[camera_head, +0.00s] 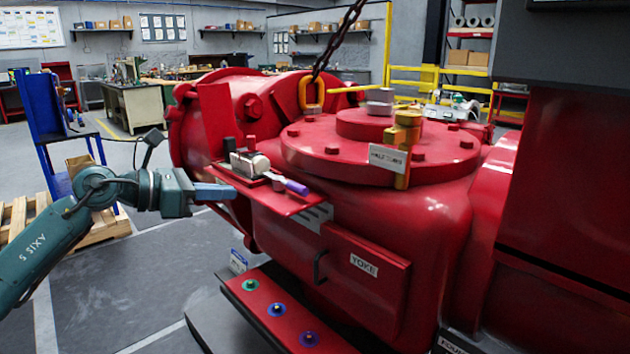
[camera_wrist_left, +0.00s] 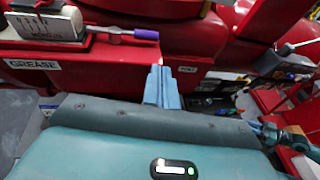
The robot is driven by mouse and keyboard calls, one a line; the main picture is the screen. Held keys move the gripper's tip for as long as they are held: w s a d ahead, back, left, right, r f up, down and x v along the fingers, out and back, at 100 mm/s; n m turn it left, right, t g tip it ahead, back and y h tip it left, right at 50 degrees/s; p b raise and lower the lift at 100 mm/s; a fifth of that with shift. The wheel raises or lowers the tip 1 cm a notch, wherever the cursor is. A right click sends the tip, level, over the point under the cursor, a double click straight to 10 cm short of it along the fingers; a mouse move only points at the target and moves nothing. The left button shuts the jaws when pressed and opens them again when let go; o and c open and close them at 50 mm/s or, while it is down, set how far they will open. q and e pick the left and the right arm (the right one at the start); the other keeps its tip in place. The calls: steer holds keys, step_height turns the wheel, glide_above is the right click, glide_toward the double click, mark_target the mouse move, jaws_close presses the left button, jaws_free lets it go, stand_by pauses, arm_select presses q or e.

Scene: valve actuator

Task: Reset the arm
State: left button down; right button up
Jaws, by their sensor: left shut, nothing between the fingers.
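My left arm comes in from the left in the head view, and its gripper (camera_head: 215,191) is shut and empty. The fingers point right, just short of the small red shelf (camera_head: 270,197) on the side of the large red valve actuator (camera_head: 375,230). In the left wrist view the shut blue fingers (camera_wrist_left: 162,88) point toward the shelf's front face, beside the "GREASE" label (camera_wrist_left: 34,65). I cannot tell whether they touch it.
A red step with coloured buttons (camera_head: 277,309) is below. A wooden pallet (camera_head: 95,229) and blue stand (camera_head: 45,120) are behind my arm. Floor lies open between.

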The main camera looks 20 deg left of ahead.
arm_select(q)
steer(key=s+d+f+n+t+y+p, duration=0.1)
steer(key=s+d+f+n+t+p, duration=0.15)
steer(key=d+f+n, duration=0.6)
steer(key=s+d+f+n+t+y+p, duration=0.25)
steer(key=f+n, duration=0.75)
steer(key=n, duration=0.6)
steer(key=s+d+f+n+g+y+p, duration=0.1)
steer(key=s+d+f+n+g, duration=0.5)
steer(key=s+d+f+n, duration=0.8)
steer(key=shift+n+g+p, duration=0.4)
steer(key=shift+n+p, duration=0.25)
steer(key=shift+p, duration=0.1)
arm_select(e)
steer(key=shift+s+d+r+g+h, duration=0.2)
steer(key=shift+s+d+r+h, duration=0.1)
steer(key=shift+d+r, duration=0.25)
steer(key=shift+s+d+r+g+h, duration=0.2)
steer(key=shift+d+r+h, duration=0.1)
steer(key=shift+r, duration=0.35)
arm_select(q)
steer(key=shift+d+f+y, duration=0.1)
steer(key=shift+y, duration=0.15)
